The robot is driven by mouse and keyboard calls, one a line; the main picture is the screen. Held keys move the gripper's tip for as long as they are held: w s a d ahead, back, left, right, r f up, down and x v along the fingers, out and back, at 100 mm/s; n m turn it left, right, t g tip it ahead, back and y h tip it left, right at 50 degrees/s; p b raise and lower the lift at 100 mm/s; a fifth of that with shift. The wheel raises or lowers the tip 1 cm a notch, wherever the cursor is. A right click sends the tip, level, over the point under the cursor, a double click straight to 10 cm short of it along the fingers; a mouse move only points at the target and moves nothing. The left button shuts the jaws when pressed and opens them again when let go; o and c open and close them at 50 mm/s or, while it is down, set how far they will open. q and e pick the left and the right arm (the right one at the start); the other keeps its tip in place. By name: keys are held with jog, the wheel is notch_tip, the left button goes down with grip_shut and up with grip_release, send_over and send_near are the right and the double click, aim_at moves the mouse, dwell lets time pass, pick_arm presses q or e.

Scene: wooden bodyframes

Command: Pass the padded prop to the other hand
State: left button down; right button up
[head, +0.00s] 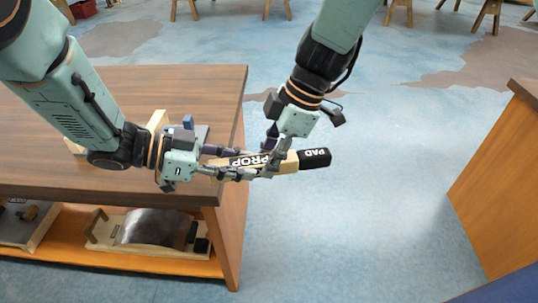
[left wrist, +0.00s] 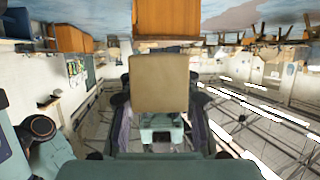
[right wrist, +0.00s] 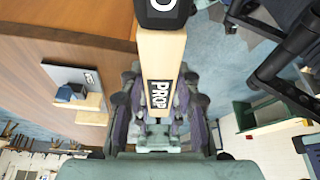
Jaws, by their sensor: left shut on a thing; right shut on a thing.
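The padded prop (head: 287,164) is a light wooden bar with a black "PROP" label and a black end marked "PAD". It lies nearly level in the air, just off the right edge of the wooden bench, with its black end to the right. My left gripper (head: 262,172) is shut on the prop from the left. My right gripper (head: 272,160) comes from above and is shut on the prop near its middle. In the left wrist view the prop's plain end (left wrist: 160,82) fills the space between the fingers. In the right wrist view its label (right wrist: 158,92) sits between the fingers.
The wooden bench (head: 200,85) stands at the left, with a small block and a grey plate on top, partly hidden by my left arm. Its lower shelf (head: 130,257) holds wooden pieces and a curved metal part. Another wooden cabinet (head: 500,180) stands at the right. Open floor lies between.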

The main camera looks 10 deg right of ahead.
pick_arm(q)
jog(key=c, duration=0.9)
grip_release()
jog(key=s+v, duration=0.1)
jog(key=v, duration=1.1)
jog(key=s+a+f+n+t+y, duration=0.1)
jog(key=s+f+n+t, duration=0.15)
jog(key=f+n, duration=0.4)
jog(key=s+f+n+t+y, duration=0.1)
jog(key=s+f+n+y, duration=0.2)
jog(key=f, duration=0.6)
jog(key=s+a+f+n+t, duration=0.1)
jog(key=s+f+n+t, duration=0.1)
jog(key=s+f+n, duration=0.4)
jog(key=s+a+f+n+g+y, duration=0.2)
jog(key=s+a+f+y, duration=0.2)
jog(key=s+a, duration=0.3)
jog(key=s+a+f+n+g+y, duration=0.1)
jog(key=s+a+f+g+y, duration=0.1)
jog(key=s+a+f+y, duration=0.2)
jog(key=s+a+y, duration=0.1)
jog(key=s+a, duration=0.2)
jog(key=s, duration=0.1)
jog(key=shift+s+a+n, duration=0.35)
jog(key=shift+s+a, duration=0.05)
